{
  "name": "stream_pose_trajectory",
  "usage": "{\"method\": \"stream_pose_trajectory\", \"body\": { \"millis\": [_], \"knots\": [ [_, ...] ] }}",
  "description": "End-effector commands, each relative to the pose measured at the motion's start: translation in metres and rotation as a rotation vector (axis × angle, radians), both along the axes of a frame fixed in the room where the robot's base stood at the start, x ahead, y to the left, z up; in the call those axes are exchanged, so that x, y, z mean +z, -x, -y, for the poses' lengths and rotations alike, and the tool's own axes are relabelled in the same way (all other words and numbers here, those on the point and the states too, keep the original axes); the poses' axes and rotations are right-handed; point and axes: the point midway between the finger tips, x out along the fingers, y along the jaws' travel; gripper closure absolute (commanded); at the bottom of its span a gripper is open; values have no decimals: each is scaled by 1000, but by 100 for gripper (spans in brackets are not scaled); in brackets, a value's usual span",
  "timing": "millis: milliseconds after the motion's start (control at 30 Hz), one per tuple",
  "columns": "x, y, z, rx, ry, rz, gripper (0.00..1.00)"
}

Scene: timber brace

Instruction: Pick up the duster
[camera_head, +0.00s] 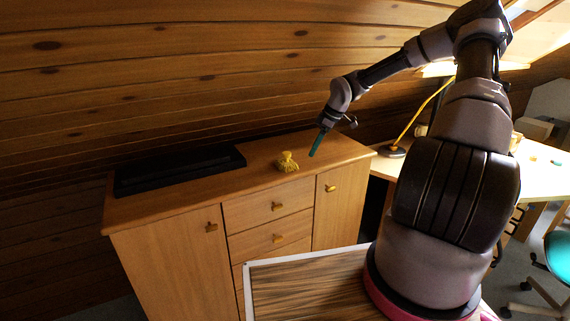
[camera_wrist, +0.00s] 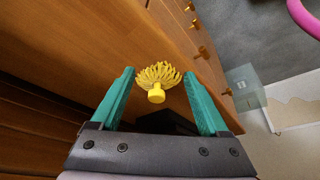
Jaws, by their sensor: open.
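The yellow duster (camera_head: 287,162) sits on top of the wooden cabinet (camera_head: 262,150), near its front edge and right of the black object. In the wrist view the duster (camera_wrist: 158,79) shows its bristles and a round knob, seen between the tips of the teal fingers. My gripper (camera_head: 313,151) is above the cabinet top, to the right of the duster in the head view. In the wrist view my gripper (camera_wrist: 158,88) is open, with a finger on each side of the duster and apart from it.
A long black object (camera_head: 180,170) lies on the cabinet's left part. The sloped plank wall (camera_head: 150,80) rises behind the cabinet. A desk (camera_head: 530,178) with a yellow lamp (camera_head: 420,115) stands at the right, with a teal chair (camera_head: 558,262) beside it. Some cabinet top around the duster is clear.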

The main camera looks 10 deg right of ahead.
Motion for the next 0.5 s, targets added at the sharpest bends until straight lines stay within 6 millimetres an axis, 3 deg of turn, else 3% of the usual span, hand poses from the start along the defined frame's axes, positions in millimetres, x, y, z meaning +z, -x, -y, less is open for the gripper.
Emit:
{"method": "stream_pose_trajectory", "body": {
  "millis": [300,500],
  "knots": [
    [0,-31,-63,2,-1,-1,21],
    [0,-40,-81,-1,0,-2,21]
  ]
}}
